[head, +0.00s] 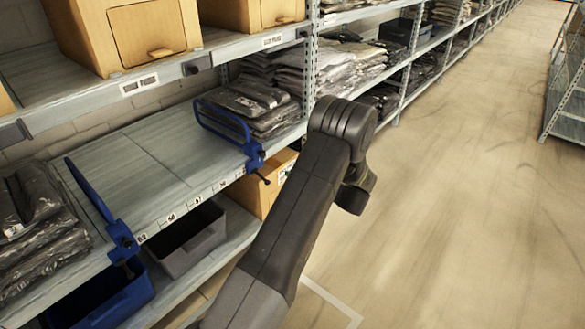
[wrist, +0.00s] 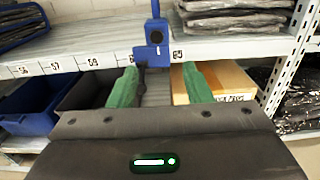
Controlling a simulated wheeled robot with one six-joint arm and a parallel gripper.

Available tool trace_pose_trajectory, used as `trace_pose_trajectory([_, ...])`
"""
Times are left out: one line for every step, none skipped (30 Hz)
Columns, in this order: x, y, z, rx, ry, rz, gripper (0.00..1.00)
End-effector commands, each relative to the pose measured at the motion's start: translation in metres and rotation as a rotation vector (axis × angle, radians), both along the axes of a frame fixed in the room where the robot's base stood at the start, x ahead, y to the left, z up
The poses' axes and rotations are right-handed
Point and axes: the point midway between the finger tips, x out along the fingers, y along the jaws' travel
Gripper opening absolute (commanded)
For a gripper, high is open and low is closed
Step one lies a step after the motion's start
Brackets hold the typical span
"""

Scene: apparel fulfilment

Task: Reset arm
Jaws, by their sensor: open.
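My gripper (wrist: 160,88) shows in the wrist view with two green fingers spread apart. It is open, with nothing between the fingers. It points toward the front edge of a shelf (wrist: 100,54), near a blue clamp-like divider (wrist: 153,50) fixed on that edge. In the head view my dark arm reaches up in front of the shelving and bends at the top, over the aisle side. The fingers are hidden in the head view.
The middle shelf (head: 150,165) has a bare stretch between two blue dividers (head: 122,238). Bagged garments (head: 40,225) lie at left, more at right. Below are a grey bin (head: 190,242), a blue bin (head: 105,300) and a cardboard box (head: 262,185). The aisle floor (head: 460,200) is clear.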

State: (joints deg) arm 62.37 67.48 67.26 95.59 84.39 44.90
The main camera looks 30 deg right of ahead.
Motion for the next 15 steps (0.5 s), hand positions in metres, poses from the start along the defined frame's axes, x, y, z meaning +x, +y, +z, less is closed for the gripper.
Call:
trace_pose_trajectory([0.0, 0.0, 0.0, 0.0, 0.0, 0.0, 0.45])
trace_pose_trajectory([0.0, 0.0, 0.0, 0.0, 0.0, 0.0, 0.45])
trace_pose_trajectory([0.0, 0.0, 0.0, 0.0, 0.0, 0.0, 0.45])
trace_pose_trajectory([0.0, 0.0, 0.0, 0.0, 0.0, 0.0, 0.45])
trace_pose_trajectory([0.0, 0.0, 0.0, 0.0, 0.0, 0.0, 0.45])
trace_pose_trajectory([0.0, 0.0, 0.0, 0.0, 0.0, 0.0, 0.45])
trace_pose_trajectory([0.0, 0.0, 0.0, 0.0, 0.0, 0.0, 0.45])
trace_pose_trajectory([0.0, 0.0, 0.0, 0.0, 0.0, 0.0, 0.45])
trace_pose_trajectory([0.001, 0.001, 0.0, 0.0, 0.0, 0.0, 0.45])
trace_pose_trajectory([0.003, 0.001, 0.0, 0.0, 0.0, 0.001, 0.45])
trace_pose_trajectory([0.004, 0.002, -0.001, 0.0, -0.001, 0.001, 0.45])
trace_pose_trajectory([0.007, 0.003, -0.001, 0.0, -0.001, 0.001, 0.45])
trace_pose_trajectory([0.01, 0.004, -0.001, 0.0, -0.001, 0.002, 0.45])
trace_pose_trajectory([0.014, 0.005, -0.001, 0.0, -0.001, 0.002, 0.45])
trace_pose_trajectory([0.02, 0.008, -0.001, 0.0, -0.001, 0.004, 0.45])
